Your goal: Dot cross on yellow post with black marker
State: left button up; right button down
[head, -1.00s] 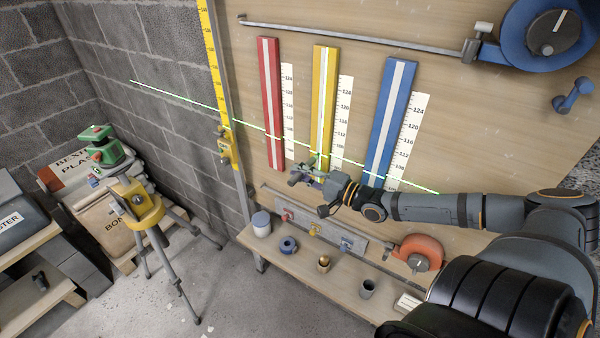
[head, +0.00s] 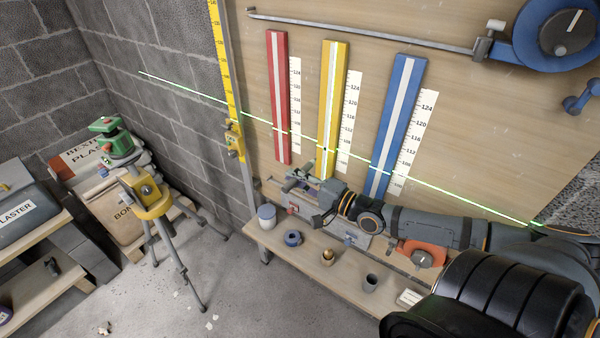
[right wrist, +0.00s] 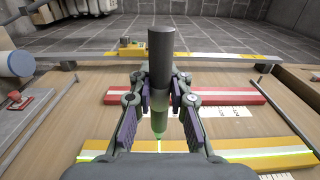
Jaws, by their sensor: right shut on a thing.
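The yellow post (head: 333,90) stands on the board between the red post (head: 278,95) and the blue post (head: 396,115). A green laser line crosses its lower part, and green light also runs along its white stripe. Whether a mark sits at the crossing is too small to tell. My right gripper (head: 303,178) is at the foot of the yellow post, slightly left. In the right wrist view it is shut around a dark marker (right wrist: 160,62). The marker's lower end looks green and lies over the board near the yellow post (right wrist: 100,150). My left gripper is not in view.
A yellow tripod (head: 150,195) stands left on the floor. A blue reel (head: 553,40) hangs upper right.

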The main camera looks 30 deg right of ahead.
jog(key=shift+s+a, duration=0.25)
jog(key=shift+a, duration=0.4)
jog(key=shift+s+a, duration=0.25)
jog(key=shift+a, duration=0.35)
jog(key=shift+s+f, duration=0.1)
jog(key=shift+f, duration=0.1)
jog(key=a+f+m+t+h, duration=0.1)
jog(key=a+f+m+h, duration=0.3)
jog(key=a+f+h, duration=0.2)
jog(key=shift+s+a+f+h, duration=0.45)
jog(key=shift+a+f, duration=0.6)
jog(key=shift+f, duration=1.05)
